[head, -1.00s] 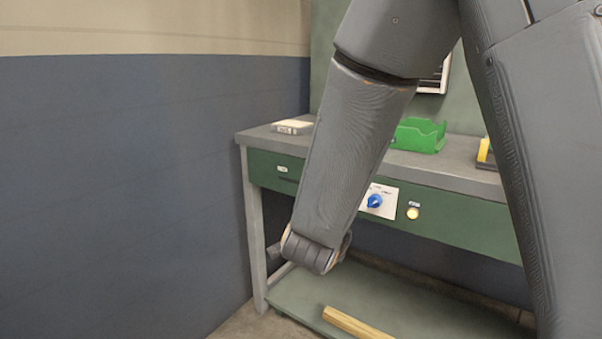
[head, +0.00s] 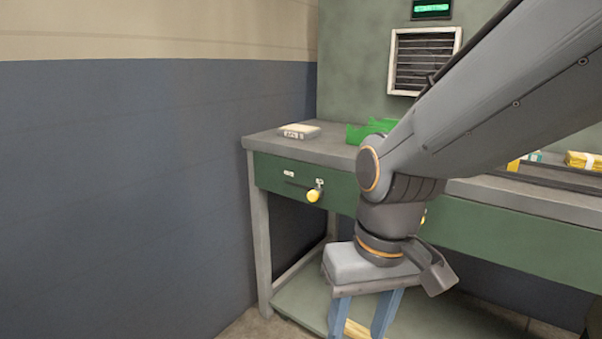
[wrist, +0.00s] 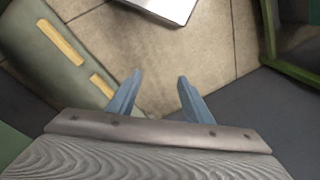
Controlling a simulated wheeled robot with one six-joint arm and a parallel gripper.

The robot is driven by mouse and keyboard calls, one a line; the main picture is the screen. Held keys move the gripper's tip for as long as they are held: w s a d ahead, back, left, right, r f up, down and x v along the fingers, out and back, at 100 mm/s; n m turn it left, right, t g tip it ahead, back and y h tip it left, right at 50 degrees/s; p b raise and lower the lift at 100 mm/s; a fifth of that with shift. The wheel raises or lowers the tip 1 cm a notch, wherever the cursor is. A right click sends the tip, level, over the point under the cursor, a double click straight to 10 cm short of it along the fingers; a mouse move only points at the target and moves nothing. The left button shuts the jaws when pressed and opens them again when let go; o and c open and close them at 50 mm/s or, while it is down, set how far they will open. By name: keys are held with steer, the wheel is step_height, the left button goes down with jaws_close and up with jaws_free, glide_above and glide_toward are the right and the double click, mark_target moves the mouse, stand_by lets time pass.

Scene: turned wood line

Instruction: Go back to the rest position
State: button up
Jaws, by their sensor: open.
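My gripper (head: 362,318) is in front of the green workbench in the head view, below the level of its top, pointing down. Its two blue fingers are apart with nothing between them. In the wrist view my gripper (wrist: 155,88) is also open and empty above the floor. The workbench (head: 278,178) has a grey top and a green front with a yellow knob (head: 314,195) at left. My arm hides the middle of the bench front.
A green bin (head: 370,128), a small pale box (head: 298,131) and a yellow item (head: 584,161) stand on the bench top. A wooden piece (wrist: 62,42) lies on the lower shelf. A blue-grey wall (head: 120,190) closes the left side.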

steer(key=s+d+r+m+h+p, duration=0.1)
steer(key=d+r+m+p, duration=0.1)
steer(key=d+r+p, duration=0.9)
steer(key=shift+s+r+m+p, duration=0.25)
steer(key=shift+r+m+p, duration=0.2)
steer(key=shift+p, duration=4.25)
